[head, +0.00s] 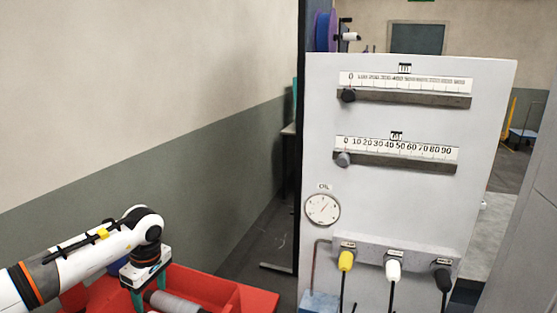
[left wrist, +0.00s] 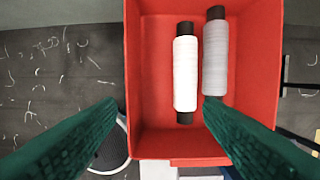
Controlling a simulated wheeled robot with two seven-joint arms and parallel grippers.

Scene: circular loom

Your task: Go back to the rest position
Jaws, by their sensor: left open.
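My left gripper (head: 146,288) is over a red bin (head: 240,300) at the bottom left of the head view, its arm coming in from the left. In the left wrist view its two green fingers (left wrist: 160,105) are spread wide with nothing between them. Below them the red bin (left wrist: 152,70) holds a white spool (left wrist: 186,75) and a grey spool (left wrist: 216,55), side by side. A grey spool also shows beside the gripper in the head view (head: 178,303). My right gripper is in neither view.
A light grey panel (head: 410,210) with two sliding scales, a round gauge (head: 322,209) and yellow, white and black plugs stands at the right. A dark post (head: 303,130) borders it. A wall is at the left. Pale thread scraps lie on the dark floor (left wrist: 60,80).

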